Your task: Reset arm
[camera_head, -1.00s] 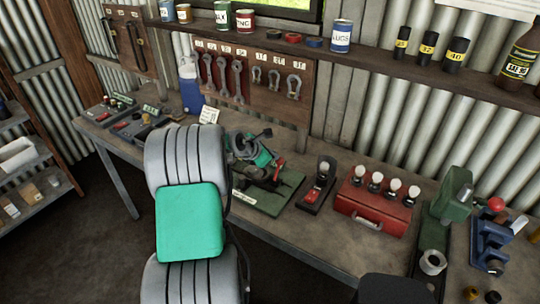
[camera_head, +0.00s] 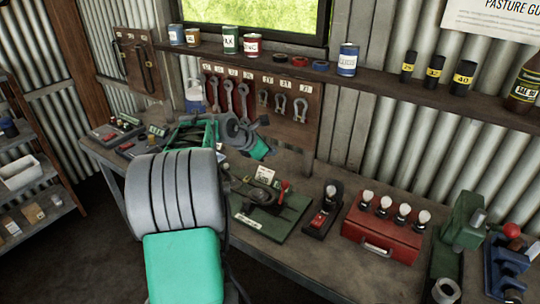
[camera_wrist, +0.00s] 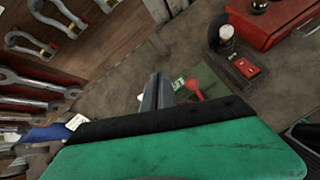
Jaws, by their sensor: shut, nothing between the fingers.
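My gripper (camera_wrist: 158,92) is shut and empty in the wrist view, its dark fingers close together beyond a green and black housing. It is above the workbench (camera_head: 293,262), with bare bench and a red-knobbed lever (camera_wrist: 193,86) beyond the fingertips. In the head view my grey and green arm reaches over the bench, bent at the elbow. Its wrist end is in front of the tool board (camera_head: 309,88), left of and above the green-based bench tool (camera_head: 270,232). The fingertips are hard to make out there.
A red box with white-topped pieces (camera_head: 375,243) and a small black stand (camera_head: 322,220) are on the bench. A shelf (camera_head: 385,81) above carries cans and bottles. Wrenches and shackles hang on the board behind my wrist. Grey shelving (camera_head: 45,205) stands at the left.

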